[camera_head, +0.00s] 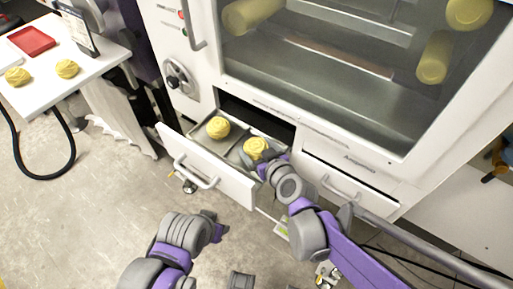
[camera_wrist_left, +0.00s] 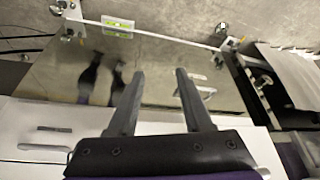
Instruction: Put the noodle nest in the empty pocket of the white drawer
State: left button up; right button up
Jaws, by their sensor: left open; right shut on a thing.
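The white drawer (camera_head: 232,187) is pulled open below the machine window. One yellow noodle nest (camera_head: 218,127) lies in its left pocket. A second noodle nest (camera_head: 256,148) is at the right part of the drawer, held by my right gripper (camera_head: 264,162), which is shut on it. I cannot tell whether this nest touches the pocket floor. My left gripper (camera_head: 222,231) hangs over the floor in front of the drawer. In the left wrist view it is open, with nothing between its fingers (camera_wrist_left: 160,75).
A white table (camera_head: 60,85) at the upper left bears two more nests (camera_head: 67,69) and a red tray (camera_head: 32,41). A closed drawer (camera_head: 345,188) is right of the open one. A spirit level (camera_wrist_left: 117,27) shows in the left wrist view.

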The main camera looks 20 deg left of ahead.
jog(key=o, duration=1.1)
jog(key=shift+f, duration=0.1)
jog(key=shift+r, duration=0.3)
jog(key=p+v, duration=0.2)
jog(key=v, duration=1)
jog(key=shift+f+p, duration=0.15)
jog(key=shift+p, duration=0.2)
